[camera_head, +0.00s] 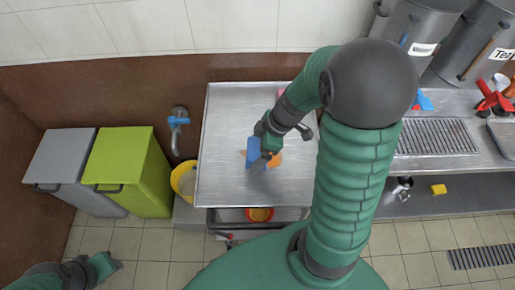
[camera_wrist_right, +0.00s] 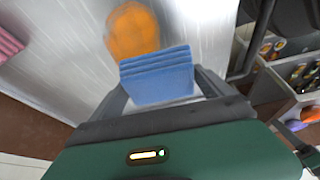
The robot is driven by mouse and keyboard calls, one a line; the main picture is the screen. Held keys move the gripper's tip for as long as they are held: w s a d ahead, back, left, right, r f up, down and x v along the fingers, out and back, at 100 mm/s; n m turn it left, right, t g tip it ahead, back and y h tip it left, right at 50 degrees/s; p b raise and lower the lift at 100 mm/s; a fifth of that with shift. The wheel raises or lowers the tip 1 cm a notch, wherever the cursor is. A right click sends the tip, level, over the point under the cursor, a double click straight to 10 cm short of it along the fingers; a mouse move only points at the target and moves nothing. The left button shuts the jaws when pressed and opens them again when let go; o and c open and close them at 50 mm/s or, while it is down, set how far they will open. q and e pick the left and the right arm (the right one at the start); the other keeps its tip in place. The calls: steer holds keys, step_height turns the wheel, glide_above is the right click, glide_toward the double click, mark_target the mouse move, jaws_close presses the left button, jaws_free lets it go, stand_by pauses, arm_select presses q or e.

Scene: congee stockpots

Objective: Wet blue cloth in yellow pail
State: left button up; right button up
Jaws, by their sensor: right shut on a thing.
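The blue cloth (camera_head: 255,152) is folded and held in my right gripper (camera_head: 263,150), above the steel table (camera_head: 222,130). In the right wrist view the folded cloth (camera_wrist_right: 157,76) sits between the two fingers, which are shut on it. The yellow pail (camera_head: 183,180) stands on the floor level left of the table, below a wall tap (camera_head: 178,121), partly hidden by the table edge. My right gripper is to the right of the pail and higher. My left gripper (camera_head: 103,266) is at the lower left, away from everything; its fingers are too unclear to judge.
An orange round item (camera_wrist_right: 132,32) lies on the table near the cloth, and a pink cloth (camera_wrist_right: 8,45) lies further off. A green bin (camera_head: 135,170) and a grey bin (camera_head: 62,165) stand left of the pail. Stockpots (camera_head: 415,30) stand at the upper right.

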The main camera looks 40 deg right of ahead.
steer(key=shift+s+a+f+m, duration=0.15)
steer(key=shift+s+a+m, duration=0.2)
steer(key=shift+s, duration=0.2)
steer(key=w+a+m, duration=0.1)
steer(key=w+a+f+m+h, duration=0.1)
steer(key=w+a+f+m, duration=0.1)
steer(key=a, duration=0.1)
steer(key=shift+w+f+m+t+h, duration=0.15)
steer(key=shift+w+m+t+h, duration=0.15)
steer(key=shift+m+t, duration=0.1)
steer(key=a+m, duration=0.1)
steer(key=a+m+h, duration=0.1)
steer(key=a, duration=0.1)
steer(key=shift+w+f+m+t, duration=0.1)
steer(key=shift+w+m+t, duration=0.2)
steer(key=shift+w, duration=0.1)
steer(key=shift+w+a+f+m, duration=0.2)
steer(key=shift+w+a+m, duration=0.4)
steer(key=shift+a, duration=0.2)
arm_select(q)
steer(key=shift+s, duration=0.45)
arm_select(e)
steer(key=shift+a+m+h, duration=0.35)
steer(key=shift+a+h, duration=0.05)
steer(key=shift+a, duration=0.15)
steer(key=shift+w, duration=0.1)
